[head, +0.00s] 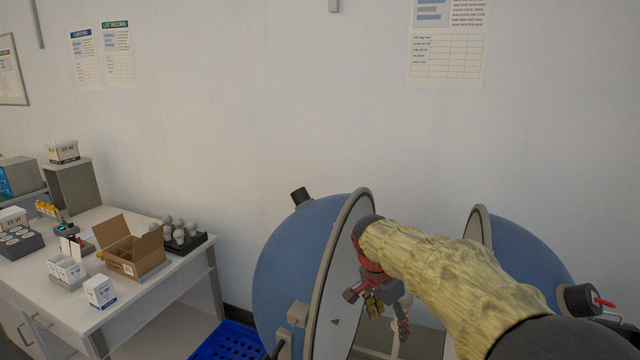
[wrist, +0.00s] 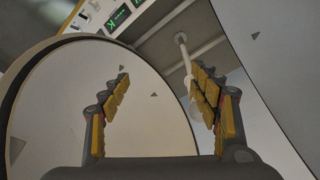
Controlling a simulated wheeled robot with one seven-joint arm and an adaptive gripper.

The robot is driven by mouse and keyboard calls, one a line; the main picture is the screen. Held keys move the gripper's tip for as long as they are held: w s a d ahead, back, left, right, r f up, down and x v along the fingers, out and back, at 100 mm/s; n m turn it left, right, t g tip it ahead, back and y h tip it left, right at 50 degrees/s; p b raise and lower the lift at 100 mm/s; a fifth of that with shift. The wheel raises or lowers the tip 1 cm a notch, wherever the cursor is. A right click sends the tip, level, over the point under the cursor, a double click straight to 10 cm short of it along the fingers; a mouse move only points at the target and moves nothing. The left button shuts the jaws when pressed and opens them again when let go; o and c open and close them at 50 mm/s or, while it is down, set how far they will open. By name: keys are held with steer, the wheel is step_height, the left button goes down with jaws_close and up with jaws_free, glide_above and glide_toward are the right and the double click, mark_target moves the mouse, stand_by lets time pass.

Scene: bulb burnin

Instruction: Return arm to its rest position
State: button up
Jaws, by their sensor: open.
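My arm, in a yellow sleeve (head: 440,275), reaches from the lower right into the gap between the two halves of an opened blue sphere. My gripper (head: 376,312) hangs in that gap, in front of the pale inner face of the left half (head: 335,290). The wrist view shows my gripper (wrist: 160,78) with its yellow-padded fingers spread wide and nothing held between them. A thin white post (wrist: 186,62) stands close to the right finger, which hides part of it. I cannot tell whether they touch.
The right sphere half (head: 525,255) is close behind my arm. A white table (head: 120,290) at the left carries an open cardboard box (head: 135,255), a dark tray (head: 203,242) of bulbs and small cartons. A blue crate (head: 228,342) is below, right of the table.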

steer(key=s+a+f+n+y, duration=0.1)
steer(key=s+f+n, duration=0.2)
steer(key=s+n, duration=0.5)
steer(key=s+d+r+n+t+y, duration=0.1)
steer(key=s+r+n+t, duration=0.1)
steer(key=s, duration=1)
steer(key=s+d+r+n+t, duration=0.1)
steer(key=s+r, duration=0.4)
steer(key=s, duration=0.6)
steer(key=shift+s+d+r+n+t+y, duration=0.2)
steer(key=shift+s+d+n+t+y, duration=0.25)
steer(key=shift+d, duration=0.3)
steer(key=shift+w, duration=0.15)
steer(key=shift+c, duration=0.7)
